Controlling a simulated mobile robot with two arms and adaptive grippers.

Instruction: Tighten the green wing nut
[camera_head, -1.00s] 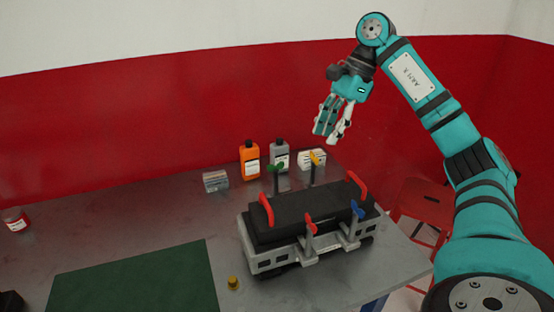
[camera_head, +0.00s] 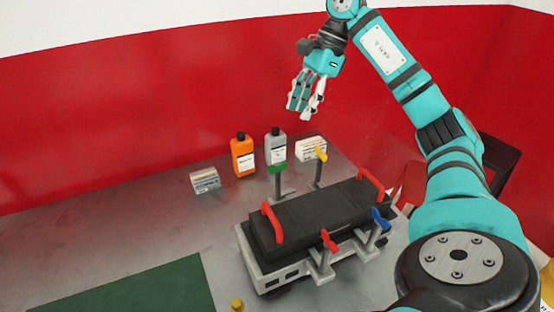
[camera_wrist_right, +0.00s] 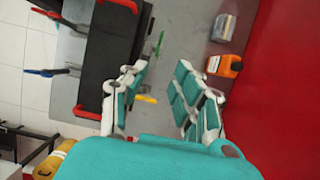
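The green wing nut (camera_head: 277,167) sits on top of an upright grey post at the back left of the black-topped engine trainer (camera_head: 312,222). In the right wrist view the green wing nut (camera_wrist_right: 158,43) shows beyond the fingers, up and slightly left. My right gripper (camera_head: 303,115) is raised in the air above and behind the trainer, a little right of the wing nut in the picture and apart from it. In the right wrist view its fingers (camera_wrist_right: 163,72) are spread, with nothing held between them. My left gripper is not in view.
A yellow wing nut (camera_head: 320,154) stands right of the green one; red (camera_head: 329,240) and blue (camera_head: 379,219) ones are in front. Red handles (camera_head: 272,223) rise from the trainer. Orange (camera_head: 243,157) and grey (camera_head: 276,146) bottles stand behind. The table's left is mostly clear.

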